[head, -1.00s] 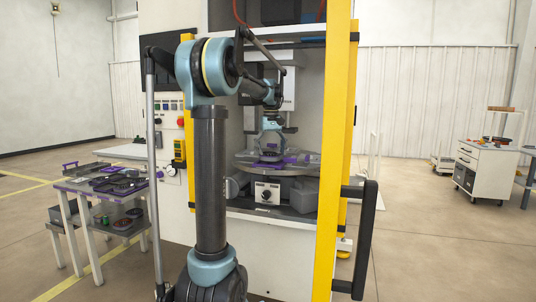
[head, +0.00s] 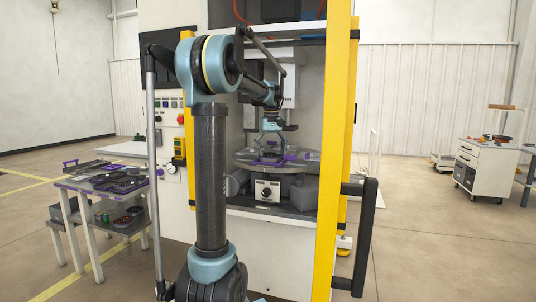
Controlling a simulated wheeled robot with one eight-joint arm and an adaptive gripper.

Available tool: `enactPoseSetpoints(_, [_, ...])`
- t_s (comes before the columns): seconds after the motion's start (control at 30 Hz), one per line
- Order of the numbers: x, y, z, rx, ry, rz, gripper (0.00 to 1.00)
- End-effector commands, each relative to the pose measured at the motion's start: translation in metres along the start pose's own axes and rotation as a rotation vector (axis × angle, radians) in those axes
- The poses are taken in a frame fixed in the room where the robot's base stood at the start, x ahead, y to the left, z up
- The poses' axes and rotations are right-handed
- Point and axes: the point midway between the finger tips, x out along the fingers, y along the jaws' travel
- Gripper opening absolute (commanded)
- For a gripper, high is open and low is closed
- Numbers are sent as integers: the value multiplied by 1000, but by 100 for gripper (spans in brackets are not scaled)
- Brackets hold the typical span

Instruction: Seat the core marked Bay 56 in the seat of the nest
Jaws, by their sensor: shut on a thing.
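My gripper (head: 271,145) is inside the machine's open bay, low over the round table. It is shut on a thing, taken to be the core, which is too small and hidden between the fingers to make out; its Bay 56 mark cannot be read. Purple parts of what looks like the nest (head: 268,160) lie on the table right under the fingertips. The seat itself cannot be made out, and I cannot tell whether the held thing touches it.
The round grey table (head: 246,158) fills the bay. A yellow door post (head: 341,120) with a black handle (head: 365,235) stands right of the opening. A side table (head: 100,184) with dark trays is at left. A white drawer cart (head: 485,168) stands far right.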

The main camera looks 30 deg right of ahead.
Motion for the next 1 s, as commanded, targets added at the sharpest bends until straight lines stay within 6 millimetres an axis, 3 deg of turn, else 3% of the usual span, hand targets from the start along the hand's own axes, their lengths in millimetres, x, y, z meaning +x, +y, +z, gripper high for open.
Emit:
enactPoseSetpoints(0.2, [3, 0, 0, 0, 0, 0, 43])
enactPoseSetpoints(0.23, [4, 0, 0, 0, 0, 0, 85])
enactPoseSetpoints(0.3, [3, 0, 0, 0, 0, 0, 100])
enactPoseSetpoints(1.0, [-3, 0, 0, 0, 0, 0, 100])
